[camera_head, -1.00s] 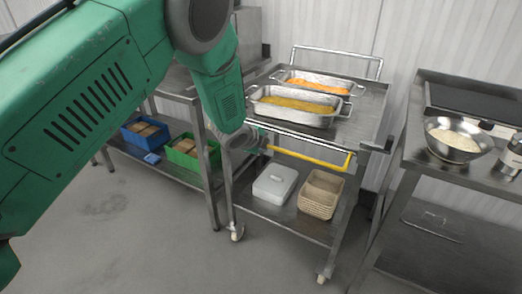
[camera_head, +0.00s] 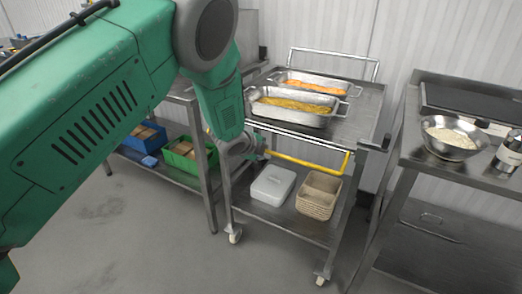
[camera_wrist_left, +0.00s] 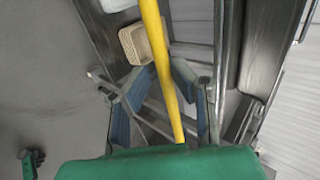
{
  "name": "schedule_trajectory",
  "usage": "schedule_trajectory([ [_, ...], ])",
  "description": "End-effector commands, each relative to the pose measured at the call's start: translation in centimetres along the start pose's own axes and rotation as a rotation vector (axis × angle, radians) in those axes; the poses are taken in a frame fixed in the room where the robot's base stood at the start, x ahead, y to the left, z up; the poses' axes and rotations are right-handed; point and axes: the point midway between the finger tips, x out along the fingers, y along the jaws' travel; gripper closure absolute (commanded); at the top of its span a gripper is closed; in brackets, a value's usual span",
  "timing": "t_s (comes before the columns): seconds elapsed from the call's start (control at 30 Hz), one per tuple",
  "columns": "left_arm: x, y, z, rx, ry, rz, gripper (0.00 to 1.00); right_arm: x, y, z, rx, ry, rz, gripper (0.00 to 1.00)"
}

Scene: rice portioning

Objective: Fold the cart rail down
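The yellow cart rail (camera_head: 305,164) runs across the front of the steel cart (camera_head: 362,122), just below the top shelf. Its right end bends up to a bracket at the cart's corner. My left gripper (camera_head: 257,149) is at the rail's left end, which it partly hides. In the left wrist view the rail (camera_wrist_left: 160,55) passes between the two fingers of my left gripper (camera_wrist_left: 160,85). My right gripper is in neither view.
Two food pans (camera_head: 293,110) stand on the cart's top. A lidded white box (camera_head: 272,186) and stacked baskets (camera_head: 318,194) are on its lower shelf. A steel table (camera_head: 410,150) with a rice bowl (camera_head: 451,139) stands right. The floor in front is clear.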

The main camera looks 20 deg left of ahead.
Motion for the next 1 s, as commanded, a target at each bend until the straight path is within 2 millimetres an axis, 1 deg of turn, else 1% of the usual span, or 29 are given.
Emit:
schedule_trajectory([
  [0.03, 0.2, 1.2, -0.3, 0.001, 0.004, 0.022, 0.68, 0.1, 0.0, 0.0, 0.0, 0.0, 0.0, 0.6],
  [0.53, 0.1, 0.6, 0.0, -0.002, 0.001, 0.008, 0.68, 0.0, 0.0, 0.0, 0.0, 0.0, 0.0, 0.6],
  [0.67, -0.3, 0.5, 0.0, -0.002, 0.0, 0.007, 0.68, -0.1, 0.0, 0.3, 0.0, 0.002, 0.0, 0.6],
  [0.77, -1.5, 0.4, 0.0, -0.001, 0.0, 0.006, 0.68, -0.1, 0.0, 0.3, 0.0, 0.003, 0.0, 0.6],
  [0.87, -3.5, 0.4, 0.0, -0.001, -0.001, 0.007, 0.68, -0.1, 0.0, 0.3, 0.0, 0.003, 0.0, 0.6],
  [1.0, -6.6, 0.4, 0.0, -0.002, -0.001, 0.006, 0.68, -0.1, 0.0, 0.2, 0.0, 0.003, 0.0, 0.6],
])
